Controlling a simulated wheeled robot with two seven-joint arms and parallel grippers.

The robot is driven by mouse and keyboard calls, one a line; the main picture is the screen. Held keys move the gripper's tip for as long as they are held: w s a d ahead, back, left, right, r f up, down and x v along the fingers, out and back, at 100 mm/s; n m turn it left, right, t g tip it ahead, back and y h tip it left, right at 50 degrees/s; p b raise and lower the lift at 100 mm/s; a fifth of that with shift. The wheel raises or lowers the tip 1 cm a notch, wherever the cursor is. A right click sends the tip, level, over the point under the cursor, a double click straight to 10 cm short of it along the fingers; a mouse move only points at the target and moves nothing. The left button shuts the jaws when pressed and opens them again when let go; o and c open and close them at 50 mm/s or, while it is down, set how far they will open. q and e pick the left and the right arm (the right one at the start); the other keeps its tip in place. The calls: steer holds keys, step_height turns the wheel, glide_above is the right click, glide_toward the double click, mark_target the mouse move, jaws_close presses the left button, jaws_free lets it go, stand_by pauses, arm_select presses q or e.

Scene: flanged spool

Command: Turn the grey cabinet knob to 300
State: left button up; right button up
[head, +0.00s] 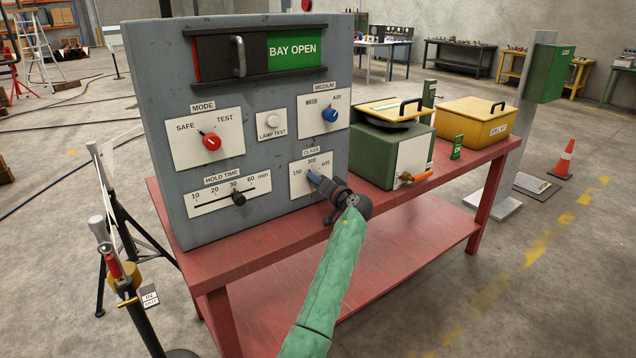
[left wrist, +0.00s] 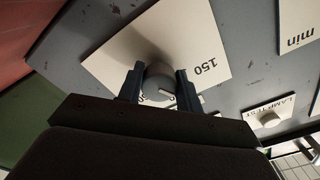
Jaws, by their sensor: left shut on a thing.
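The grey cabinet (head: 165,110) stands on the red bench. Its CLASS plate (head: 297,183) at the lower right reads 150, 300 and 600. My left gripper (head: 318,181) is at this plate in the head view and hides its knob there. In the left wrist view the grey knob (left wrist: 158,80) sits between the two fingers of my left gripper (left wrist: 159,87), which is shut on it. A pale mark shows on the knob; I cannot tell exactly which number it points to. The 150 shows beside the knob; the other numbers are mostly hidden there. My right gripper is not in view.
The cabinet also carries a red MODE knob (head: 211,142), a blue MEDIUM knob (head: 330,115), a LAMP TEST button (head: 272,121) and a HOLD TIME slider (head: 238,198). A green box (head: 378,150) and a yellow box (head: 470,123) stand to the right on the red bench (head: 400,208).

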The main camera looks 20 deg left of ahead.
arm_select(q)
steer(key=shift+r+m, duration=0.1)
steer(key=shift+m, duration=0.9)
steer(key=shift+m+p, duration=0.6)
steer(key=shift+m, duration=0.4)
steer(key=shift+m+p, duration=0.35)
steer(key=shift+m, duration=0.45)
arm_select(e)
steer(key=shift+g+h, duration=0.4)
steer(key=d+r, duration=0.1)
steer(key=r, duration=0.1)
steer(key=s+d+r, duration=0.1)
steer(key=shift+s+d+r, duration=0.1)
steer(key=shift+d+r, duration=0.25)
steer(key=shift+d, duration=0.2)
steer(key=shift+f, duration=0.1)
arm_select(q)
steer(key=o, duration=1)
